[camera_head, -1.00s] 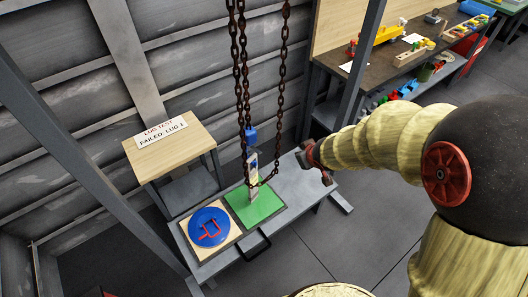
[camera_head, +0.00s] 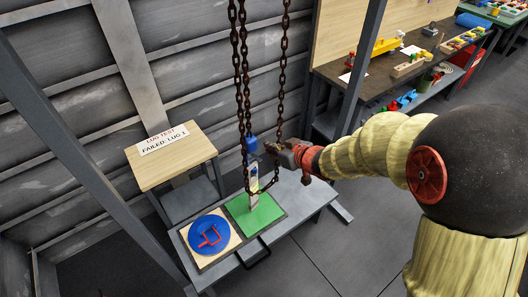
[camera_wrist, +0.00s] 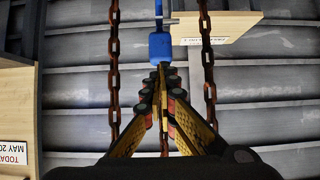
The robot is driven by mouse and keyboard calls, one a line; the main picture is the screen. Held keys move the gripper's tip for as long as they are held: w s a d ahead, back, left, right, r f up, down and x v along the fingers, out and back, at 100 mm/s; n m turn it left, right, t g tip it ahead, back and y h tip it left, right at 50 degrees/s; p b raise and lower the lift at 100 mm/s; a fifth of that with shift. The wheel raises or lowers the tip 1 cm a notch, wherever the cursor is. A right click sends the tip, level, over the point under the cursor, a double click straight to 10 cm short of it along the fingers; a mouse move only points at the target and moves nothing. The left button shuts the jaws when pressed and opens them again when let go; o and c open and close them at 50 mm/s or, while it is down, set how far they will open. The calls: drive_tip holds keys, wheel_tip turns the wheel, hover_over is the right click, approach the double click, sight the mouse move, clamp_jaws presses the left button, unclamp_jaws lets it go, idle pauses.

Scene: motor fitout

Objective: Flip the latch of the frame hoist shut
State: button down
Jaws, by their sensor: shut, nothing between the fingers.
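The frame hoist's rusty chains (camera_head: 243,80) hang down over the bench. A blue block (camera_head: 251,144) hangs on them, with a pale plate-like piece (camera_head: 253,178) below it above the green pad. The blue block also shows in the wrist view (camera_wrist: 160,47), straight beyond my fingertips. My gripper (camera_head: 272,148) is shut and empty, just right of the blue block, near the chains. In the wrist view my gripper (camera_wrist: 162,72) has its fingertips together at the block's lower end; I cannot tell if they touch. I cannot make out the latch or its position.
A grey bench (camera_head: 300,207) carries a green pad (camera_head: 262,212) and a blue disc (camera_head: 208,232) with a red handle. A wooden-topped stand (camera_head: 180,165) bears a sign reading "LUG TEST FAILED: LUG 1". Loose chain strands (camera_wrist: 207,60) flank my gripper. Grey posts stand nearby.

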drive_tip(key=b, duration=0.4)
hover_over(253, 159)
drive_tip(key=d, duration=0.2)
wheel_tip(253, 159, down, 5)
drive_tip(key=shift+s+d+f, duration=0.1)
drive_tip(key=shift+f, duration=0.1)
drive_tip(key=f, duration=0.2)
drive_tip(key=f+b, duration=0.1)
drive_tip(key=shift+s+d, duration=0.25)
drive_tip(key=shift+s+f, duration=0.1)
drive_tip(key=shift+f, duration=0.25)
drive_tip(key=shift+d+f+b, duration=0.1)
drive_tip(key=shift+b, duration=0.25)
